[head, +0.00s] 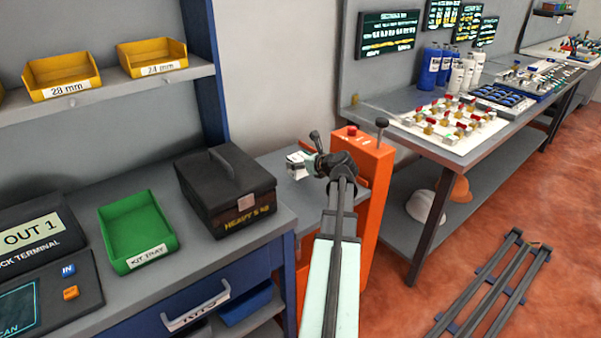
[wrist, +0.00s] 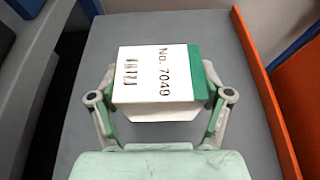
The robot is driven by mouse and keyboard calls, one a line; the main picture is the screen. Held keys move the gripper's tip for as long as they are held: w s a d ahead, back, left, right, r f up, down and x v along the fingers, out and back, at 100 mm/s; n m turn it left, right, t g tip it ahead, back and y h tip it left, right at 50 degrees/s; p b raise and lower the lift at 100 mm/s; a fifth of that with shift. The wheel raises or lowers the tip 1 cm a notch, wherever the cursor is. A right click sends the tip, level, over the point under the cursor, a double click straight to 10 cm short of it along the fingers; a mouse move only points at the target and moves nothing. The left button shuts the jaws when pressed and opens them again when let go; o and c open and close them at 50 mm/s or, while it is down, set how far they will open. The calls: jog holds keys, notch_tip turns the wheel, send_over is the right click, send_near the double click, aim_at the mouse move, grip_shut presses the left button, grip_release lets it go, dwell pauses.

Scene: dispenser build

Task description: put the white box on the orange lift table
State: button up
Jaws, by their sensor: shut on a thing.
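The white box (head: 296,160) is held over the grey top of the orange lift table (head: 368,200). In the wrist view the white box (wrist: 153,75) shows a label reading "No. 7049" and a green band on its right side. My gripper (wrist: 155,100) is shut on it, with one finger on each side. In the head view my gripper (head: 309,168) partly covers the box. The bare grey top (wrist: 235,125) spreads around the box in the wrist view. I cannot tell whether the box touches it.
A black case marked "HEAVY" (head: 228,190) stands on the bench just left of the lift table. A green kit tray (head: 137,230) is farther left. The lift table's orange column, with a red button (head: 351,131) and a lever (head: 381,130), rises close on the right.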

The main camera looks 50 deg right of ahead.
aim_at(305, 172)
jog(key=shift+f, duration=2.15)
jog(key=shift+f, duration=0.1)
jog(key=o, duration=1.4)
jog(key=shift+s, duration=0.1)
jog(key=v, duration=1.2)
jog(key=shift+b, duration=0.3)
